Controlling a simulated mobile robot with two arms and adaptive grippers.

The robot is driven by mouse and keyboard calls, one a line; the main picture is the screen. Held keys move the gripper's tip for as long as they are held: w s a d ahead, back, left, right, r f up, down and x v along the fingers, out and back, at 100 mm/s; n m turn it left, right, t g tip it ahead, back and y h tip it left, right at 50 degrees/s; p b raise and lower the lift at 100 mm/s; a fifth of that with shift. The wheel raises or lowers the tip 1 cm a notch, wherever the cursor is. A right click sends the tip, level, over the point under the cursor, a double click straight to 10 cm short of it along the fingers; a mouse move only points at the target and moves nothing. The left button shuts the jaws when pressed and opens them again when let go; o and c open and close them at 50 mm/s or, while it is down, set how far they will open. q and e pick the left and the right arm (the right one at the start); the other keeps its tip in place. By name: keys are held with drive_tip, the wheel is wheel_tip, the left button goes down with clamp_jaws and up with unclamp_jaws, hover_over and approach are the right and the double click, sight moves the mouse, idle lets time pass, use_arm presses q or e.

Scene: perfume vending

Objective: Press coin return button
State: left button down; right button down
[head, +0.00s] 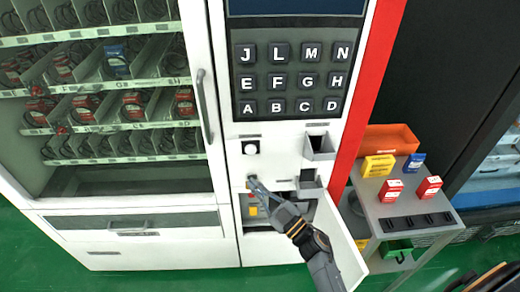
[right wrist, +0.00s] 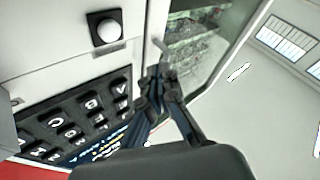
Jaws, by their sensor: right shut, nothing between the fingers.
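The vending machine (head: 222,150) fills the left and middle of the head view. A round white button on a black square plate (head: 250,147), likely the coin return button, sits below the keypad. It also shows at the upper left of the right wrist view (right wrist: 107,32). My right gripper (head: 254,183) is shut and empty, its tips just below the button in the head view. In the right wrist view its fingers (right wrist: 157,75) point toward the machine front, to the right of the button and apart from it. My left gripper is not in view.
A letter keypad (head: 292,80) is above the button. A white lower door (head: 340,243) stands open beside my right arm, with a compartment behind it. A grey side table (head: 385,212) at right holds small boxes and an orange bin (head: 392,138).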

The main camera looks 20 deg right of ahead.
sight(251, 150)
drive_tip(key=shift+r+n+y, duration=0.3)
drive_tip(key=shift+r, duration=0.25)
drive_tip(key=shift+a, duration=0.15)
drive_tip(key=w+d+b, duration=0.2)
drive_tip(key=w+b, duration=0.1)
drive_tip(key=w, duration=0.5)
drive_tip(key=shift+w+d+b, duration=0.25)
drive_tip(key=shift+d+b, duration=0.05)
idle(1.0)
drive_tip(key=shift+w+d, duration=0.1)
drive_tip(key=shift+w, duration=0.25)
